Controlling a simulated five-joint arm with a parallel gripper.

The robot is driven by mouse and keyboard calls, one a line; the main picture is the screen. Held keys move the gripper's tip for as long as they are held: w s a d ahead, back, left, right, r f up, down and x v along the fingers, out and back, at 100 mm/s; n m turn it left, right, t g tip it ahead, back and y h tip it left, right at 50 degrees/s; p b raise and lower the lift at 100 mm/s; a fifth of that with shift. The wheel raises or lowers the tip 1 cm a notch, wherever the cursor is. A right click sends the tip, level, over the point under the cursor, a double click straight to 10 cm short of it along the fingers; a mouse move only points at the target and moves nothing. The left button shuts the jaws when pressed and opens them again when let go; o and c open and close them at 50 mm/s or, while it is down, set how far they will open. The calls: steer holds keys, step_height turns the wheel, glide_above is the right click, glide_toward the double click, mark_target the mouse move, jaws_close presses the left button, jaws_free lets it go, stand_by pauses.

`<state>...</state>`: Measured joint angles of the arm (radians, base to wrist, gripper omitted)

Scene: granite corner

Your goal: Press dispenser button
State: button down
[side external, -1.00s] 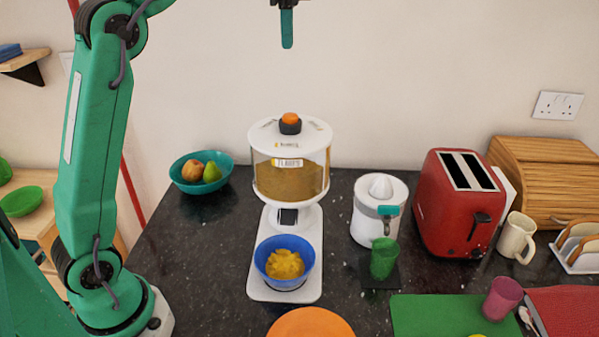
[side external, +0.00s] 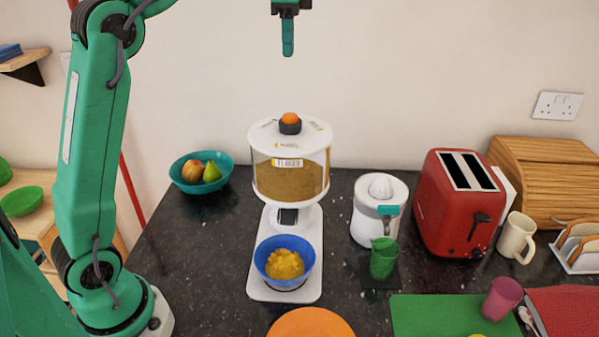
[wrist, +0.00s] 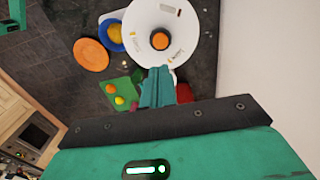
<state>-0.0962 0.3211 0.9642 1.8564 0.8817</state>
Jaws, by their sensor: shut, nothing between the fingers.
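The dispenser (side external: 290,185) stands upright on the dark counter, with a clear drum of brown grain and a white lid. Its orange button (side external: 290,118) sits in a black collar on top of the lid. The button also shows from above in the wrist view (wrist: 160,41). A blue bowl (side external: 262,258) with yellow food stands on the dispenser's white base. My gripper (side external: 288,52) is shut and empty, pointing down above the button with a clear gap. In the wrist view its green fingers (wrist: 157,78) are together, just below the button in the picture.
A teal fruit bowl (side external: 178,185) is left of the dispenser. A white juicer (side external: 368,222), a green cup (side external: 383,262) and a red toaster (side external: 440,222) stand to the right. An orange disc (side external: 310,324) lies in front. The space above the lid is clear.

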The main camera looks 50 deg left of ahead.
mark_target(289, 115)
steer(key=shift+f, duration=6.2)
steer(key=shift+f, duration=1.25)
step_height(289, 115, up, 15)
steer(key=shift+s, duration=0.1)
